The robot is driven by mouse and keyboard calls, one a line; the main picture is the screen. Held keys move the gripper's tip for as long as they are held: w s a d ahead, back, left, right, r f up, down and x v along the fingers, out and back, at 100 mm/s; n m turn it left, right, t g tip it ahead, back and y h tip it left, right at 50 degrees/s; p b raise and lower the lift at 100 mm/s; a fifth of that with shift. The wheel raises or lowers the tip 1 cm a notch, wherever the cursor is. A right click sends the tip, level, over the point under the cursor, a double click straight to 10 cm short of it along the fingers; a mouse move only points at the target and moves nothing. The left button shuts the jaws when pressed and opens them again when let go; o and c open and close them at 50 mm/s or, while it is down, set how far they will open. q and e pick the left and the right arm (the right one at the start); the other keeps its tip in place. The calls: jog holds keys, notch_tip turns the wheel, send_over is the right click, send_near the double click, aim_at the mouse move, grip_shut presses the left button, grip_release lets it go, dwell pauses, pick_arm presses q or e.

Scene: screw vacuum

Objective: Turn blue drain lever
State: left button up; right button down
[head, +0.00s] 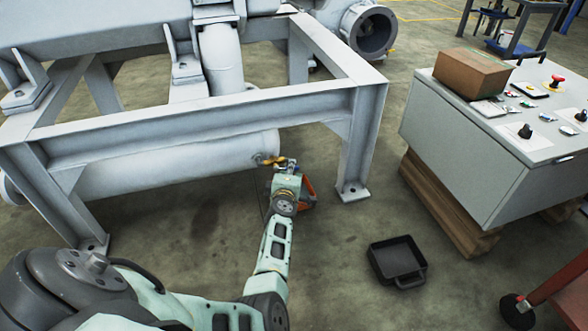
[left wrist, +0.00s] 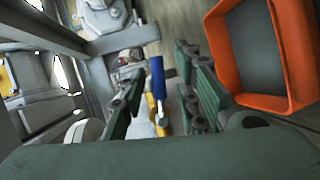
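The blue drain lever (left wrist: 158,80) shows in the left wrist view, with yellow brass-coloured fittings below it. My left gripper (left wrist: 162,88) is open, with its green fingers on either side of the lever and visible gaps to both. Whether a finger touches it farther down cannot be told. In the head view my left gripper (head: 285,172) is at the brass drain valve (head: 268,160) at the right end of the grey cylinder (head: 180,165). The blue lever cannot be made out clearly there. My right gripper is not in view.
An orange container (left wrist: 262,98) is close beside the gripper, partly hidden behind my arm in the head view (head: 308,194). The grey steel frame (head: 230,113) surrounds the cylinder. A black tray (head: 397,262) lies on open floor. A control cabinet (head: 455,150) stands at right.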

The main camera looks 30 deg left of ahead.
pick_arm(q)
jog(key=shift+c, duration=0.2)
grip_shut()
dwell(0.4)
